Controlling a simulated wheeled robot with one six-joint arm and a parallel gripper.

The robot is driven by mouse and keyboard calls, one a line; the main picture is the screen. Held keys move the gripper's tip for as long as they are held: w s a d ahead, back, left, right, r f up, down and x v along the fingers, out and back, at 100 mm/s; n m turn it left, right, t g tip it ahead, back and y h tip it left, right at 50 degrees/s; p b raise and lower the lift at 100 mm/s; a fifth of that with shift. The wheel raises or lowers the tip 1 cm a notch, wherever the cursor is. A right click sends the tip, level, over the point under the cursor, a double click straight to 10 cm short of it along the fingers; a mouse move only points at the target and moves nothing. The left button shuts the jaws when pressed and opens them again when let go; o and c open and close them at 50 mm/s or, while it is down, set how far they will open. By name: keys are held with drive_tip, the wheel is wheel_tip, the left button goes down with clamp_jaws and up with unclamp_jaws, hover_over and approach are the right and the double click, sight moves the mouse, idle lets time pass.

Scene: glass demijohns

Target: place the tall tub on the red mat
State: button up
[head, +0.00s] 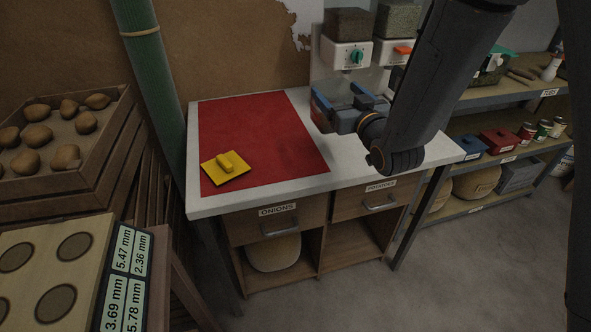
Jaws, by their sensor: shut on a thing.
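The red mat (262,130) lies flat on the white-topped table, toward its left side. A yellow block with a raised handle (225,167) sits on the mat's near left corner. My gripper (340,100), with blue fingers, is over the back right of the table, just right of the mat's right edge. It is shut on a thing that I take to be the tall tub. The tub itself is hidden by the fingers and wrist, and its shape and contact with the table cannot be made out.
A green post (156,70) stands at the table's left. A potato crate (60,150) is at left, shelves (505,95) at right. Most of the mat is clear.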

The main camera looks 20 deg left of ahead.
drive_tip(key=s+a+n+g+y+b, duration=0.3)
drive_tip(key=a+n+g+y+b, duration=0.15)
drive_tip(key=a, duration=0.45)
wheel_tip(320, 180, down, 11)
drive_tip(key=shift+s+a+r+p, duration=0.15)
drive_tip(key=shift+s+a+p, duration=0.1)
drive_tip(key=shift+s+p, duration=0.1)
drive_tip(key=shift+m, duration=0.25)
drive_tip(key=o, duration=1.6)
drive_tip(key=shift+o, duration=0.2)
drive_tip(key=b+v, duration=0.1)
drive_tip(key=v, duration=1.1)
drive_tip(key=shift+b, duration=0.3)
